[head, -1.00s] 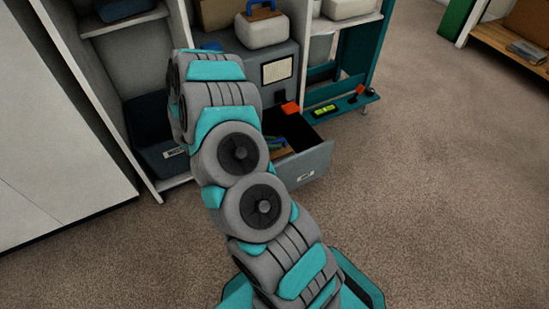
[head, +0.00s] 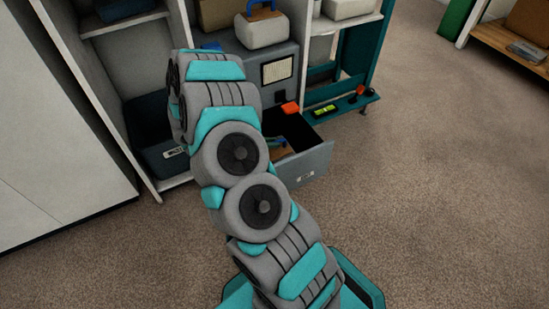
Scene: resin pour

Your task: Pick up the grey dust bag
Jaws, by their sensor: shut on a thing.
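A pale grey, soft-looking bag with a blue handle (head: 263,32) sits on top of the grey drawer cabinet, at the upper middle of the head view. It looks upright; I cannot be sure that it is the dust bag. My arm crosses the middle of the view and hides part of the cabinet. My gripper does not show; the arm's far end is turned away behind its own links. What the gripper holds cannot be seen.
The cabinet's lower drawer (head: 306,166) is pulled out, with small items inside. An orange object (head: 290,108) is at its back right. A dark bin (head: 160,152) stands at left. A teal ledge holds a green level (head: 325,111). The carpet at right is clear.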

